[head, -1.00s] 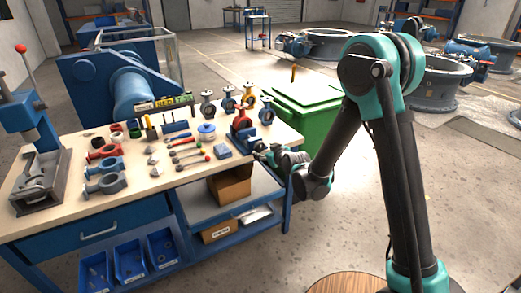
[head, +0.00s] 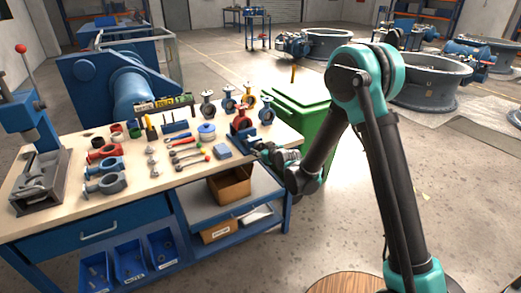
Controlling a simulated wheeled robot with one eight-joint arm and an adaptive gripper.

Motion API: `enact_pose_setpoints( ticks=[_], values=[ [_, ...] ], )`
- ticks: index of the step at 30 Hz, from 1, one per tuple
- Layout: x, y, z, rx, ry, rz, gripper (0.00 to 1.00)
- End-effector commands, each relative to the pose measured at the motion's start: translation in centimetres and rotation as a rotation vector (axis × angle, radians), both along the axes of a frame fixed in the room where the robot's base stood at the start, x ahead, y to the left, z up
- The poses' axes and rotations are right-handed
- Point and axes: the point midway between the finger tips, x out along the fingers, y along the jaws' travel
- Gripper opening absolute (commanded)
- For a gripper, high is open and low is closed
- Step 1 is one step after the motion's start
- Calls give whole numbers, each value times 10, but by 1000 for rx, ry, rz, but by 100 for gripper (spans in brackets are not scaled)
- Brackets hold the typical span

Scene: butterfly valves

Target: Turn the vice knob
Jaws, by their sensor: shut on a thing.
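The vice (head: 246,139) is a small blue form at the right front corner of the workbench, below a red ring-shaped valve body (head: 241,122). My gripper (head: 266,150) is at its right side, at the bench edge. It is shut on the vice knob. The knob is hidden by the fingers, and the fingers are small and hard to make out. My arm comes to it from the right.
The workbench (head: 75,185) holds several valve bodies, tools and a blue block (head: 222,152) left of the vice. A green bin (head: 305,105) stands close behind my forearm. A blue press (head: 35,140) stands at the left end.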

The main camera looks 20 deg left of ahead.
Motion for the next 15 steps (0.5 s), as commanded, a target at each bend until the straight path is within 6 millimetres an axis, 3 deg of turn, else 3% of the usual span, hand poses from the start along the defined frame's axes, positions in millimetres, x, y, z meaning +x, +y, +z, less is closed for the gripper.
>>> enact_pose_setpoints(
  ticks=[3, 15],
  values=[
    [0, 0, 0, 0, 0, 0, 14],
    [0, 0, 0, 105, 125, -1, 14]
  ],
)
